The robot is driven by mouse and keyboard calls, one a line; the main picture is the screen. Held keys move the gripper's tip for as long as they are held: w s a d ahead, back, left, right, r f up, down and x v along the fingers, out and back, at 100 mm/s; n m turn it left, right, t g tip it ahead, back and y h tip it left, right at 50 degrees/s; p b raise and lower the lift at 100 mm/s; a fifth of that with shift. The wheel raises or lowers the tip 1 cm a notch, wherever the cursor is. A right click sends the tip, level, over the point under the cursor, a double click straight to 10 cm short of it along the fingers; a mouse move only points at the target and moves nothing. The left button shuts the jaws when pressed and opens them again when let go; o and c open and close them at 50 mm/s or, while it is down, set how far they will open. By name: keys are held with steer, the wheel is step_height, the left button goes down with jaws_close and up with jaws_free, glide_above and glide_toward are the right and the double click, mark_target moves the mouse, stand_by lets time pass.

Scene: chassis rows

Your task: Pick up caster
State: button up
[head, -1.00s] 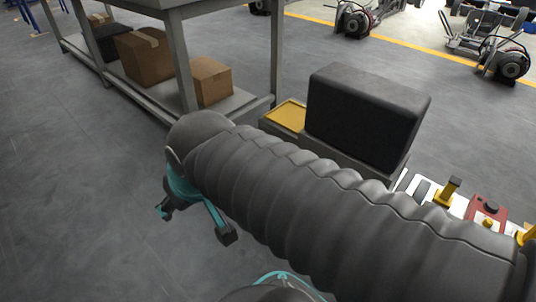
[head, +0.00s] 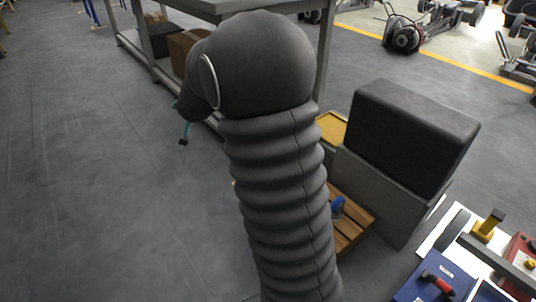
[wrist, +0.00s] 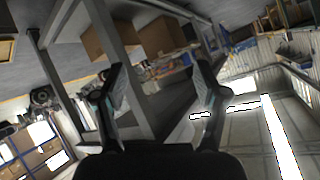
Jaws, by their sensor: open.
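A small blue object (head: 337,207) sits on a wooden slatted pallet or crate (head: 352,232) just right of my arm in the head view. It may be the caster, but my sleeve hides part of it and I cannot tell for sure. My gripper (wrist: 162,88) is open and empty in the wrist view, with its two dark fingers wide apart and facing a shelf bench. In the head view only a teal and dark finger tip (head: 184,136) shows beyond my arm, left of the bench and away from the pallet.
A grey bench (head: 215,8) with boxes on its lower shelf stands behind my arm. A black block on a grey box (head: 385,195) stands right of the pallet. A blue case (head: 437,280) with a red-handled tool is at lower right. Floor at left is clear.

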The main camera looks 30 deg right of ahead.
steer(key=w+d+f+m+g+h, duration=0.1)
steer(key=w+d+f+m+h, duration=0.15)
steer(key=d+f, duration=0.45)
steer(key=w+d+f+m+g+h, duration=0.2)
steer(key=w+d+f+h, duration=0.1)
steer(key=d+f, duration=0.4)
steer(key=s+d+f+m+g+h, duration=0.2)
steer(key=s+d+f+g+h, duration=0.15)
steer(key=f, duration=0.65)
steer(key=s+d+f+m+g+h, duration=0.25)
steer(key=s+d+f, duration=0.25)
steer(key=f, duration=0.5)
steer(key=shift+g+y, duration=0.3)
steer(key=shift+y, duration=0.05)
steer(key=b+x, duration=0.1)
steer(key=x, duration=1.2)
steer(key=shift+r, duration=0.1)
jaws_close()
